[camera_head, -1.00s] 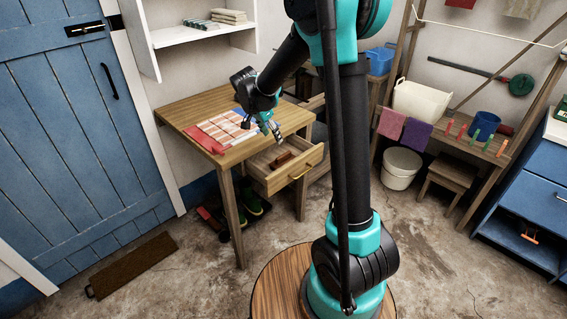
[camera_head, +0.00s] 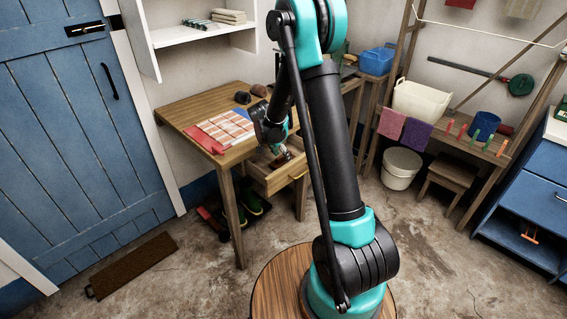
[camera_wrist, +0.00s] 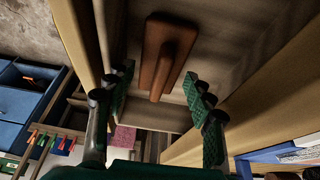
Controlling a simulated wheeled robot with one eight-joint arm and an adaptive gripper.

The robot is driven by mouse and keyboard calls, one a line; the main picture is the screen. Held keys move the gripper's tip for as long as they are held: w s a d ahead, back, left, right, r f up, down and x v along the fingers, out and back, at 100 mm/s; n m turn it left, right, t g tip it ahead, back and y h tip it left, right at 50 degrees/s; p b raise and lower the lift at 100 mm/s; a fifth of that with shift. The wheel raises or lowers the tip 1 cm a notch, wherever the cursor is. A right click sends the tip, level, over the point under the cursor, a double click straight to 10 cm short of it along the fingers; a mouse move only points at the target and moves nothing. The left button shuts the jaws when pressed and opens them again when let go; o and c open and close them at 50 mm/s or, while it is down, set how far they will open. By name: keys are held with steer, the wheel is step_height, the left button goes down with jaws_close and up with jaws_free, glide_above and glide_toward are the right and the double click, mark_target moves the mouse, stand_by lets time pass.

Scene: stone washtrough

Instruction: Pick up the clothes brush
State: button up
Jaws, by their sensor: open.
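The clothes brush (camera_wrist: 166,58) is a reddish-brown wooden block with a raised grip. It lies in the open drawer (camera_head: 283,184) of the wooden table, on the drawer floor. In the wrist view it shows between and beyond my two green-padded fingers. My gripper (camera_wrist: 157,80) is open and empty, with one finger on either side of the brush's line; contact with it is not visible. In the head view my gripper (camera_head: 280,153) is low at the drawer, and my arm hides most of the brush.
The drawer's walls rise close on both sides of my gripper. A red-checked cloth (camera_head: 222,130) and a few dark items lie on the tabletop (camera_head: 185,108). Green boots (camera_head: 250,203) stand beneath. A white bucket (camera_head: 401,167) stands to the right; open floor lies in front.

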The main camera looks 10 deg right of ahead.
mark_target(284, 160)
steer(key=shift+x, duration=1.8)
steer(key=shift+c, duration=0.3)
steer(key=c, duration=0.8)
steer(key=shift+r, duration=0.1)
step_height(284, 160, up, 20)
steer(key=shift+f, duration=0.1)
